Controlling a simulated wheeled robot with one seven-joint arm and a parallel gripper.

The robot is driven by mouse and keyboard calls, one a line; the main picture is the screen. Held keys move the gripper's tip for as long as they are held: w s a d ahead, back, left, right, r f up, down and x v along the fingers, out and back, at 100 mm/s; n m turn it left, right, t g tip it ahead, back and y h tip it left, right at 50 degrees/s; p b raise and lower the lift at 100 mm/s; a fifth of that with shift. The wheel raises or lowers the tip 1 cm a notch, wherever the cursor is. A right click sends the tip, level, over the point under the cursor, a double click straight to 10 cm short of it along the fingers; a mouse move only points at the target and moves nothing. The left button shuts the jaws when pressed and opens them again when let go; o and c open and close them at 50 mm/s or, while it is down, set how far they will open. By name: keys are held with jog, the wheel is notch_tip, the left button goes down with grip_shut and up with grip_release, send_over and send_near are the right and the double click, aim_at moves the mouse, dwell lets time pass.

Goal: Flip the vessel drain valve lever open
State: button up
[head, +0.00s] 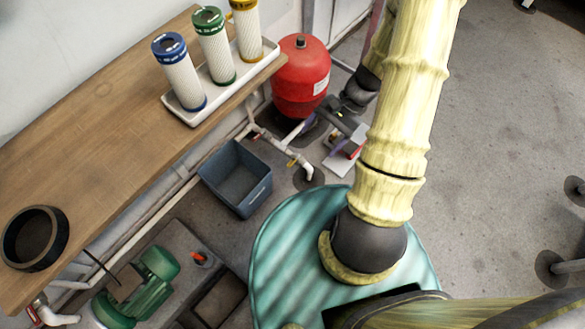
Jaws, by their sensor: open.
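The red vessel (301,76) stands on the floor past the right end of the wooden bench. A white drain pipe (284,154) runs low in front of it and ends in a downturned elbow. A small yellow part (291,162) shows on this pipe; it may be the valve lever, but it is too small to be sure. My gripper (318,128) is low beside the vessel's base, just above and right of the pipe. It is open. Its fingertips are small and partly hidden, so I cannot tell whether they touch the lever.
A blue-grey bin (236,178) stands left of the pipe end. The wooden bench (110,130) holds a white tray (214,88) of filter cartridges and a black ring (34,238). A green pump (140,288) is at lower left. The floor at right is largely clear.

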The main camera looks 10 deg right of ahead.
aim_at(292, 161)
jog(key=w+d+f+m+t+y+b, duration=0.1)
jog(key=f+m+t+b, duration=0.4)
jog(key=f, duration=1.1)
jog(key=w+d+f+m+t+y+b, duration=0.1)
jog(key=d+f+m+t+b, duration=0.2)
jog(key=f+b, duration=0.9)
jog(key=w+d+f+m+t+y+b, duration=0.1)
jog(key=f+m+t+b, duration=0.8)
jog(key=f, duration=1.1)
jog(key=shift+w+d+f+m, duration=0.4)
jog(key=shift+w+d+m, duration=0.15)
jog(key=shift+d+m, duration=0.4)
jog(key=shift+a, duration=0.1)
jog(key=b+x, duration=0.7)
jog(key=x, duration=1)
jog(key=shift+w+a+r, duration=0.15)
jog(key=shift+r, duration=0.05)
